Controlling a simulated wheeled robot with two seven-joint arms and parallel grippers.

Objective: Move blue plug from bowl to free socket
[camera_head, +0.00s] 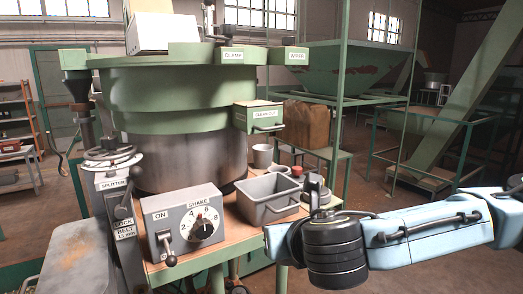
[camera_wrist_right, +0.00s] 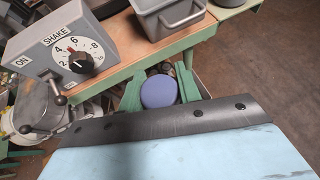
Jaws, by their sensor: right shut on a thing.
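A blue round plug (camera_wrist_right: 158,91) shows in the right wrist view between the two green fingers of my right gripper (camera_wrist_right: 160,88), which is shut on it. Only the plug's flat round face shows clearly. In the head view my light blue right arm reaches in from the right, with its wrist in front of the bench; the fingers and plug cannot be made out there. My left gripper is in neither view. A large green and steel bowl (camera_head: 165,90) stands on the bench at the left. I cannot make out a free socket in either view.
A grey control box (camera_head: 183,220) with a SHAKE dial stands at the bench front; it also shows in the wrist view (camera_wrist_right: 70,50). A grey bin (camera_head: 268,198) sits to its right, with a grey mug (camera_head: 262,155) behind. Open floor lies at the right.

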